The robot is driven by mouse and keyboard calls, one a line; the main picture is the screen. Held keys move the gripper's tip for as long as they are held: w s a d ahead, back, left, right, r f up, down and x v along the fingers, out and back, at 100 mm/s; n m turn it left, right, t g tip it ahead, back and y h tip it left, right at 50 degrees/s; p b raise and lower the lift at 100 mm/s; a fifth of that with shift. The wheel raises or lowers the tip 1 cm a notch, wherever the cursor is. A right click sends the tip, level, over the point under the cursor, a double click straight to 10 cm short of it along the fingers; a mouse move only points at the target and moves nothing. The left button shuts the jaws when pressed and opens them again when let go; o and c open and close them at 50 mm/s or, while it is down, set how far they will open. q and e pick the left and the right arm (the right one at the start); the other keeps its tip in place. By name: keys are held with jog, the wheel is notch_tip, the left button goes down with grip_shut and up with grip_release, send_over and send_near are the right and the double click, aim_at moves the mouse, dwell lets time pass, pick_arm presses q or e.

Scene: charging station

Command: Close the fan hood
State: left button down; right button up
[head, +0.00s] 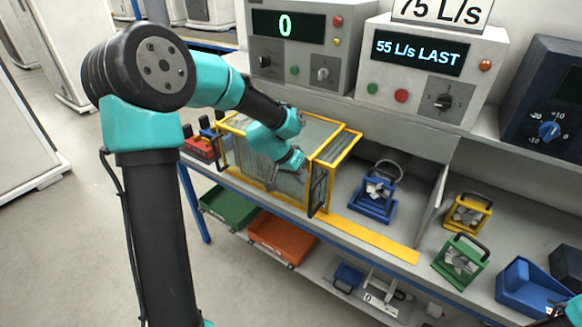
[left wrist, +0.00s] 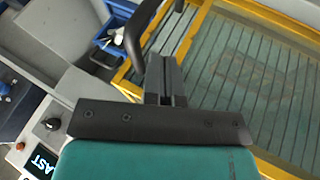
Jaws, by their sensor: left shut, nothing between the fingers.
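The fan hood (head: 333,152) is a yellow-framed box with clear, slatted-looking panels on the bench. It stands to the left of a blue fan unit (head: 374,196), which is uncovered. A black handle (head: 318,190) is on its right end; the handle also shows in the left wrist view (left wrist: 134,38). My right gripper is not in view.
A flat yellow strip (head: 370,238) runs along the bench edge. Yellow (head: 467,213) and green (head: 460,262) fan units and a blue bin (head: 525,287) stand to the right. Display boxes (head: 300,45) line the back. Green and orange trays (head: 285,238) are on the lower shelf.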

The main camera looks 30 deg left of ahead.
pick_arm(q)
jog(key=shift+d+f, duration=0.2)
jog(key=shift+d, duration=0.6)
jog(key=shift+d, duration=0.1)
